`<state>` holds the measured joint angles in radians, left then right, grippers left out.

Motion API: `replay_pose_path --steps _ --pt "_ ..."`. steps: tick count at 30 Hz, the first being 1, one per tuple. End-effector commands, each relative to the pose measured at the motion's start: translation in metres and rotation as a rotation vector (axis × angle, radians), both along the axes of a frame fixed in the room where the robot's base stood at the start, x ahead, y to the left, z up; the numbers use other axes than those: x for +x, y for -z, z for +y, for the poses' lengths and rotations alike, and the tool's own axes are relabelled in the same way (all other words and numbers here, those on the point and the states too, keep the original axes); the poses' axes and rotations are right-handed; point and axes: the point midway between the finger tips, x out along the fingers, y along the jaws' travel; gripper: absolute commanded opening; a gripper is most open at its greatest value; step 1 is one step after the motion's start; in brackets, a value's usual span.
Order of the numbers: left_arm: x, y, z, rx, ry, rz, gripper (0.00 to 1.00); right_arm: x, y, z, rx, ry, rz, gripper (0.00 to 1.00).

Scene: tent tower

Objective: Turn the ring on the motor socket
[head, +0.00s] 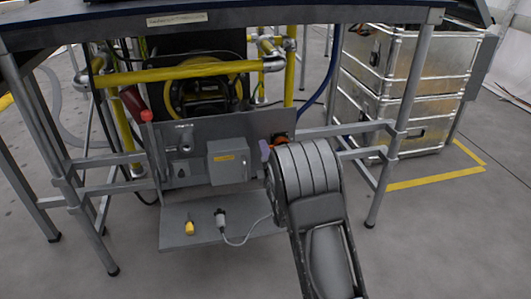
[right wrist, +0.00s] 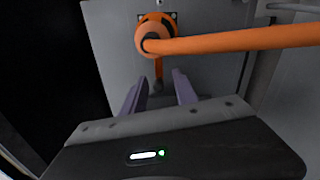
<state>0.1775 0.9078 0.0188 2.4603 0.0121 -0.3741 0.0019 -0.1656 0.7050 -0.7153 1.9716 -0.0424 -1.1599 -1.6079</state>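The orange motor socket (right wrist: 155,36) with its round ring sits on a grey panel in the right wrist view, above my fingertips. A thick orange bar or cable runs from it to the right. A short orange piece hangs below it, behind the space between my fingers. My right gripper (right wrist: 158,88) is open, its two purple fingers apart with nothing seen held. In the head view a bit of orange at the socket (head: 280,139) shows above my arm, and a purple finger of my right gripper (head: 265,149) shows beside it; the rest is hidden by my arm. My left gripper is out of view.
A shelf (head: 175,238) below holds a yellow plug (head: 190,227) and a corded white plug (head: 220,217). Table legs (head: 397,130) and metal crates (head: 425,75) stand right.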

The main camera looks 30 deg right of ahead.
Motion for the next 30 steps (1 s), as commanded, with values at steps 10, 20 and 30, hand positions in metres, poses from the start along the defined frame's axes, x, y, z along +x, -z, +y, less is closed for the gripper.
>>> replay_pose_path --steps 10,20,30 --pt "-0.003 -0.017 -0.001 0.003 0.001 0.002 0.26 -0.043 -0.001 0.015 0.001 0.001 0.003 0.35" --pt "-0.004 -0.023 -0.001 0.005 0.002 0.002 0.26 -0.072 0.002 0.024 0.000 0.001 -0.001 0.35" --pt "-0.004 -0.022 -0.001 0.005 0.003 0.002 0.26 -0.072 0.003 0.024 0.000 0.001 -0.001 0.35"
